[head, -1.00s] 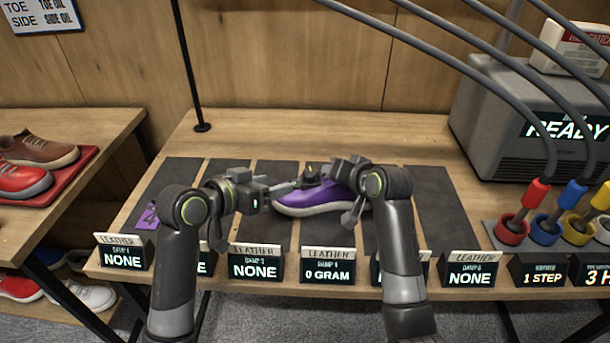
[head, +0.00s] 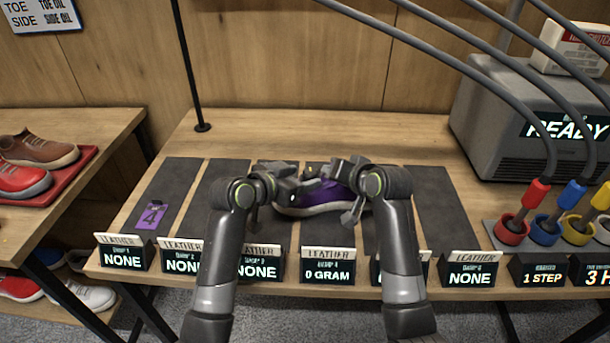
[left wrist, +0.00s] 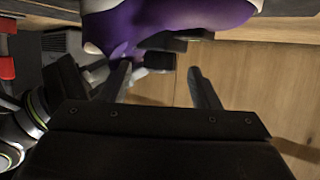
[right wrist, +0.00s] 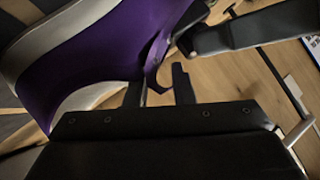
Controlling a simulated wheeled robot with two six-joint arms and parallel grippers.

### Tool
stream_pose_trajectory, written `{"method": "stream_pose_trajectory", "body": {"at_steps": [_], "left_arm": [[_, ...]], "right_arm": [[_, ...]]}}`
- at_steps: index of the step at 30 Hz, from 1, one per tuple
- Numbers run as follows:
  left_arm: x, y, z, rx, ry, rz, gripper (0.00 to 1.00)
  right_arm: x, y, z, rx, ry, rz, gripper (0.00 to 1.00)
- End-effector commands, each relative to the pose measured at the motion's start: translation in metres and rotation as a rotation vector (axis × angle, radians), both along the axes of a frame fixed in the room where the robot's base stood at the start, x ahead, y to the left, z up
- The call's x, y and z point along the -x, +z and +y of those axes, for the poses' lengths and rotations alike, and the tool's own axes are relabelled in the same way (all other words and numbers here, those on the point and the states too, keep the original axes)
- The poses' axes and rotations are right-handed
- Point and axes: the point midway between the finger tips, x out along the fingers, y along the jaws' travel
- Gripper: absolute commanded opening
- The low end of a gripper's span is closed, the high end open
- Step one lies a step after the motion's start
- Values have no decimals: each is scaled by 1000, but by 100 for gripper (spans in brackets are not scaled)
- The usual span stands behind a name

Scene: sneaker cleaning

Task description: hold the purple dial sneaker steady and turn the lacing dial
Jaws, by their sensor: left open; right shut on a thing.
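The purple sneaker (head: 318,199) with a pale sole sits on a dark mat strip behind the 0 GRAM sign, partly hidden by both grippers. My right gripper (head: 338,172) is at its upper part. In the right wrist view, the fingers (right wrist: 160,88) are shut on a purple edge of the sneaker (right wrist: 105,60). My left gripper (head: 312,187) is open over the shoe's left part. In the left wrist view, its fingers (left wrist: 160,82) are apart below the sneaker (left wrist: 170,22), with no shoe part clearly between them. I cannot make out the lacing dial.
Signs such as the 0 GRAM sign (head: 327,266) line the table's front edge. A purple card marked 4 (head: 153,216) lies on the left mat. A grey machine (head: 505,120) and coloured plugs in cups (head: 545,225) stand at right. The table behind the mats is clear.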

Motion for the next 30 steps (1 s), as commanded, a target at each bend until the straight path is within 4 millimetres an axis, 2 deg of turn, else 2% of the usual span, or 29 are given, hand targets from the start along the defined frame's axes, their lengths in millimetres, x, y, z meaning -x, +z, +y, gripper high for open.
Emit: {"method": "stream_pose_trajectory", "body": {"at_steps": [6,17,20,27,28,30], "left_arm": [[-14,-7,-11,0,-1,0,56],[-17,-8,-13,0,0,-1,56],[-17,-8,-13,0,0,-1,46],[-17,-8,-13,0,0,-1,14],[-17,-8,-13,-1,0,-1,11],[-17,-9,-12,0,-1,0,11]], "right_arm": [[0,0,0,-1,0,-1,0],[0,0,0,-1,0,-1,0],[0,0,0,-2,0,-1,0],[0,0,0,-2,0,-1,0],[0,0,0,-2,0,-1,0],[0,0,0,-2,0,-1,0]]}}
